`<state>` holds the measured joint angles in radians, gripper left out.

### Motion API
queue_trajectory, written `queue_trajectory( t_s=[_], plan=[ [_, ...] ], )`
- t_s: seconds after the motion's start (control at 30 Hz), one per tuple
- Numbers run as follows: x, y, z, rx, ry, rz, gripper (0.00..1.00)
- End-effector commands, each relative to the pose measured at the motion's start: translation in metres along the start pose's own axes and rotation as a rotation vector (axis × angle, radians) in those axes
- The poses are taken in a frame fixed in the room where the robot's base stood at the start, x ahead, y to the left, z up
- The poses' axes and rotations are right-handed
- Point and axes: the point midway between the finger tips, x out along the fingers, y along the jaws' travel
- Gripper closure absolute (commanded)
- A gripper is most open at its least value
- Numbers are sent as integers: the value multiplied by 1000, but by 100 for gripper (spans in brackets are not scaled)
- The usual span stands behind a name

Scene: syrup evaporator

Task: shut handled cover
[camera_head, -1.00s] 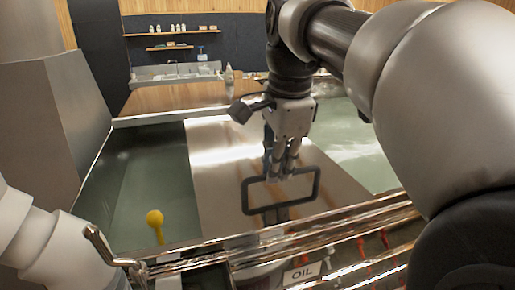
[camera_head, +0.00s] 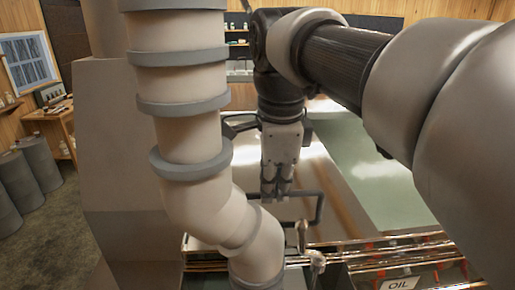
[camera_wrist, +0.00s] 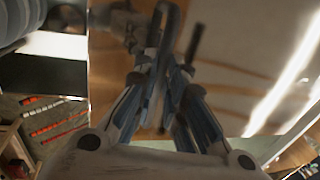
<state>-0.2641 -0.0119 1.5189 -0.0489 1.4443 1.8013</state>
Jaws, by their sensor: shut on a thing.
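The handled cover (camera_head: 340,208) is a flat shiny metal sheet over the pan, with a black rectangular loop handle (camera_head: 319,210). A thick beige pipe hides its left part in the head view. My gripper (camera_head: 276,194) points down and is shut on the handle's upper bar. In the wrist view my gripper's fingers (camera_wrist: 167,68) close around a dark bar of the handle, and blurred sheet metal lies beyond. Green liquid (camera_head: 385,180) lies uncovered to the right of the cover. The cover's left edge is hidden.
The beige pipe (camera_head: 188,120) with grey rings stands close left of my gripper and bends below it. The pan's front rail carries an OIL sign (camera_head: 400,284). Grey drums (camera_head: 38,170) and a wooden shelf unit stand far left.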

Motion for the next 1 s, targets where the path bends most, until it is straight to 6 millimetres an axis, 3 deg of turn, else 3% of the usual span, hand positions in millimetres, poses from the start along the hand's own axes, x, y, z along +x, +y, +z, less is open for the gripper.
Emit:
queue_trajectory(
  t_s=[0.37,0.4,0.67,1.0],
  plan=[
    [1,0,4,0,-10,2,100],
    [1,0,4,0,-10,2,87],
    [0,0,3,0,-7,1,69],
    [-1,0,2,0,-5,0,69]
  ],
)
